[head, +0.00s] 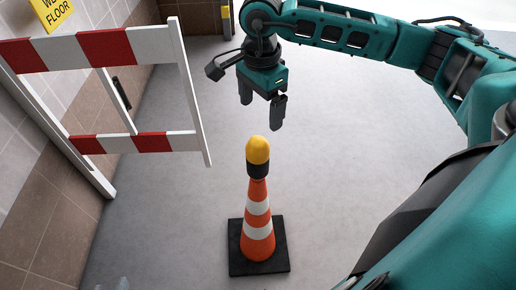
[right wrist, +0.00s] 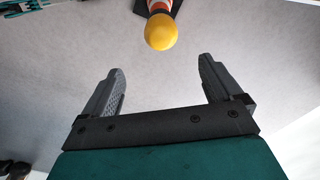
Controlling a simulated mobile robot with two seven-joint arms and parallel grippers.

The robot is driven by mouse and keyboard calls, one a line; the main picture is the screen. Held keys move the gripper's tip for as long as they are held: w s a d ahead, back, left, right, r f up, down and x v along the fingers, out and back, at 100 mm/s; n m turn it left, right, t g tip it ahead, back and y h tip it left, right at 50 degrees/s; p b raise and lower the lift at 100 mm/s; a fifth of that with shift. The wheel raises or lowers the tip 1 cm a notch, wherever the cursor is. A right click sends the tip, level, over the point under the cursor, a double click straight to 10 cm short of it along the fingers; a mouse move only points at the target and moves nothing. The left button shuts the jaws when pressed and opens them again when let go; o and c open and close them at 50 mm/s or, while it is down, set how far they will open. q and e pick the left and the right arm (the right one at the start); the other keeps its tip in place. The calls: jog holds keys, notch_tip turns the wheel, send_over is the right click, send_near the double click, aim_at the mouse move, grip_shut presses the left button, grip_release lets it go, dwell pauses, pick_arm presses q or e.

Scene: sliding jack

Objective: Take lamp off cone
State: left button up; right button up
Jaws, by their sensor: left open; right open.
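The lamp (head: 258,150) has a yellow dome and a black collar. It sits upright on top of the orange and white striped cone (head: 257,245), which stands on a black square base on the floor. My right gripper (head: 262,114) is open and empty, above the lamp in the head view and apart from it. In the right wrist view the lamp (right wrist: 160,31) lies beyond the open fingertips (right wrist: 160,70), centred between them, with part of the cone (right wrist: 158,5) behind it. My left gripper does not show.
A red and white barrier (head: 107,48) stands to the left of the cone by a tiled wall (head: 35,215). The grey floor right of the cone is clear.

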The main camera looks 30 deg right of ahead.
aim_at(258, 141)
jog(key=f, duration=1.2)
jog(key=shift+w+a+f+b, duration=0.15)
jog(key=shift+a+b, duration=0.1)
jog(key=shift+b, duration=0.15)
jog(key=c, duration=1.1)
